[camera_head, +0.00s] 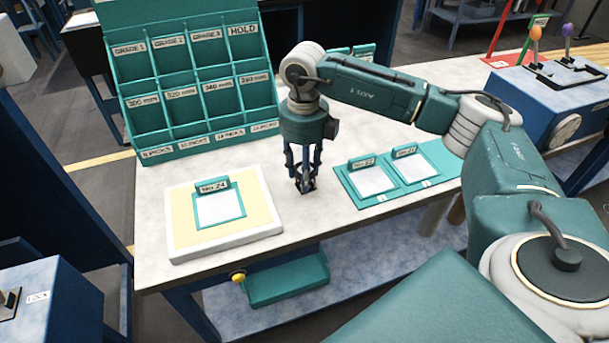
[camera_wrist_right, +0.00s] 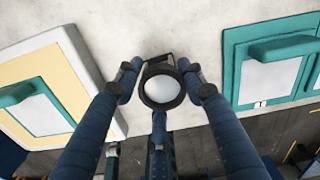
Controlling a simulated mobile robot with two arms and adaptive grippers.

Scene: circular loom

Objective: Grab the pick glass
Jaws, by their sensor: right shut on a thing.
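The pick glass (camera_wrist_right: 161,86) is a small dark-rimmed round lens with a pale centre, seen in the right wrist view between my fingertips. My right gripper (camera_head: 305,186) points down at the middle of the table and is shut on the pick glass; the fingers also show in the right wrist view (camera_wrist_right: 165,82). In the head view the glass is a small dark shape at the fingertips, mostly hidden by them. Whether it still touches the table I cannot tell. My left gripper is not in view.
A cream-and-yellow pad (camera_head: 180,247) with a framed swatch (camera_head: 219,209) lies left of the gripper. A teal board (camera_head: 352,191) with two swatches lies to the right. A teal compartment rack (camera_head: 190,143) stands behind left. A blue lever box (camera_head: 548,108) stands at the back right.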

